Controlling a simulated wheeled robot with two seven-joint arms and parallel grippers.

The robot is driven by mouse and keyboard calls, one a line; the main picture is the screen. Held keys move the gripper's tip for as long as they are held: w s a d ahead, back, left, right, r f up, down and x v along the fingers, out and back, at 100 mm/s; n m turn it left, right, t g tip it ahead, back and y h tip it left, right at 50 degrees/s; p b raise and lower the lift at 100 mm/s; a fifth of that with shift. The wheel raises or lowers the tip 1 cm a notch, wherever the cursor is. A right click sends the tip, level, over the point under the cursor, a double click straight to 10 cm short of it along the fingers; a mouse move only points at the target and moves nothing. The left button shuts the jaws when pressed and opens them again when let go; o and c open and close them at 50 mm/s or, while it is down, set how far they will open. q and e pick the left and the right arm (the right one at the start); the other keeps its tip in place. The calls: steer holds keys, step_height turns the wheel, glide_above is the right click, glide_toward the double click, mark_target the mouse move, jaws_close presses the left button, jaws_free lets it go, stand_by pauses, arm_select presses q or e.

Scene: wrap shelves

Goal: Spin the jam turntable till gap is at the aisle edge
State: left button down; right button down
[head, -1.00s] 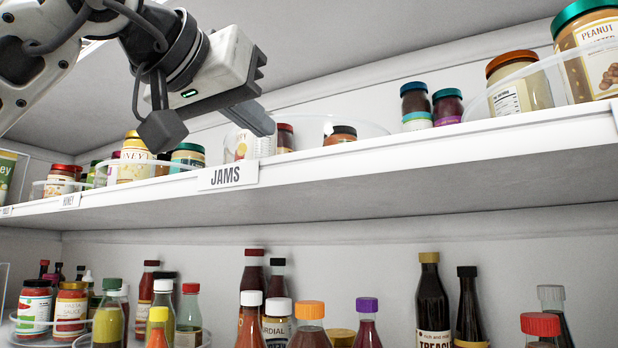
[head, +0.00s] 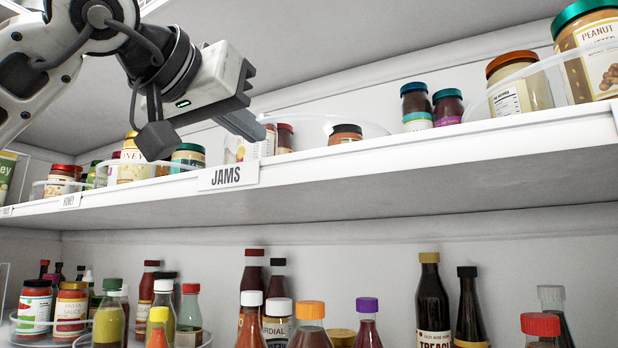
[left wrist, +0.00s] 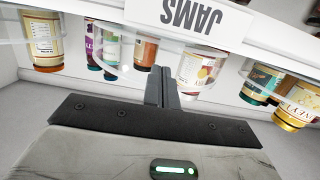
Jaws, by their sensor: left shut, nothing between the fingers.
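The jam turntable (head: 375,129) is a low clear-walled disc on the upper shelf, behind the JAMS label. A brown-lidded jar (head: 345,133) and a red-lidded jar (head: 285,138) stand on it, with a white-labelled jar (head: 262,145) at its left, partly hidden by my gripper. My left gripper (head: 256,132) is shut and empty, its fingertips at the turntable's left front, close to the white-labelled jar. In the left wrist view, which is upside down, the shut fingers (left wrist: 163,88) point between the white-labelled jar (left wrist: 198,68) and the brown-lidded jar (left wrist: 145,52). Contact is unclear. My right gripper is out of view.
The JAMS label (head: 228,176) hangs on the shelf's front edge. Two stacks of small jars (head: 447,106) stand right of the turntable. Another clear turntable (head: 475,112) with jars is farther right, and honey jars (head: 133,160) stand left. Bottles fill the lower shelf.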

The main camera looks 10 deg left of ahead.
arm_select(q)
steer(key=shift+w+a, duration=0.15)
steer(key=shift+a, duration=0.15)
steer(key=shift+w+a, duration=0.3)
steer(key=shift+a, duration=0.25)
steer(key=v, duration=0.3)
steer(key=shift+s+a+f, duration=0.1)
steer(key=shift+a+f, duration=0.15)
steer(key=shift+a, duration=0.05)
steer(key=b+v, duration=0.1)
steer(key=v, duration=1.5)
steer(key=shift+b, duration=0.4)
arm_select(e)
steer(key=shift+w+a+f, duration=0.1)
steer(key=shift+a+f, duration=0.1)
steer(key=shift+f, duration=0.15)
